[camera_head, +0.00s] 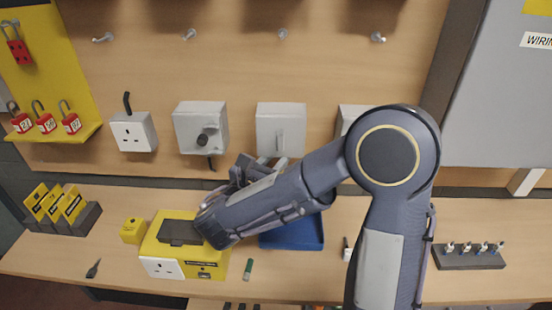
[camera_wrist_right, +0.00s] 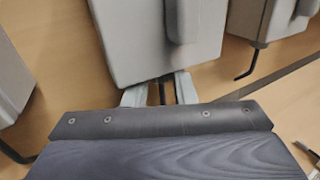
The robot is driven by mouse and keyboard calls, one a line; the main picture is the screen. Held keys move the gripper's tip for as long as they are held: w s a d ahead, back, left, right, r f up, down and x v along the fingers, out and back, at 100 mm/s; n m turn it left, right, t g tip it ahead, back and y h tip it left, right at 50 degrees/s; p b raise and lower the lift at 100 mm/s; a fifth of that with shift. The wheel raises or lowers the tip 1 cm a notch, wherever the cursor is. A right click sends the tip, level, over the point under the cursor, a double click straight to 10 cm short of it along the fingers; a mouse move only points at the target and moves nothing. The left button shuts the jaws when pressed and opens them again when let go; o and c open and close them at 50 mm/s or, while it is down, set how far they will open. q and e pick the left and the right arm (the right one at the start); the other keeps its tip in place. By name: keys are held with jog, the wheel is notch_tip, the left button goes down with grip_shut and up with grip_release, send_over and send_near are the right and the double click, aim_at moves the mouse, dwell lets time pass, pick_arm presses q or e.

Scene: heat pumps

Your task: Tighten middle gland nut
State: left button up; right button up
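The grey wall box with a lever handle (camera_head: 281,122) is in the middle of the head view; its underside also shows at the top of the wrist view (camera_wrist_right: 150,50). My right gripper (camera_head: 282,162) is just under this box. In the wrist view its two pale fingers (camera_wrist_right: 160,90) point up at the box's lower edge, set apart, one on each side of a dark cable (camera_wrist_right: 161,93). The gland nut is not clearly visible; the box edge and fingers hide that spot. I cannot tell whether the fingers touch it. My left gripper is not in view.
Another grey box (camera_head: 349,115) is partly behind my arm. The bench holds a yellow box (camera_head: 153,247) and a blue tray (camera_head: 305,235).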

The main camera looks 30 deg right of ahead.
jog(key=shift+c, duration=0.9)
jog(key=shift+s+d+n+t, duration=0.1)
jog(key=shift+n+t, duration=0.2)
jog(key=shift+t, duration=0.1)
jog(key=shift+s+d+n+t+y, duration=0.15)
jog(key=shift+s+n+t+y, duration=0.05)
jog(key=shift+n+t+y, duration=0.8)
jog(key=shift+s+d+n+t+y+b, duration=0.1)
jog(key=shift+d+n+t+y+b, duration=0.15)
jog(key=shift+n+t+y+b, duration=1.25)
jog(key=shift+s+d+n+t+y+b, duration=0.1)
jog(key=shift+d+n+t+y+b, duration=0.2)
jog(key=shift+n+y+b, duration=2.4)
jog(key=shift+s+d+n+t+y+b, duration=0.2)
jog(key=shift+n+t+y+b, duration=0.5)
jog(key=shift+y+b, duration=2.9)
jog(key=shift+w+h+b, duration=0.15)
jog(key=shift+h+b, duration=0.6)
jog(key=shift+h, duration=0.05)
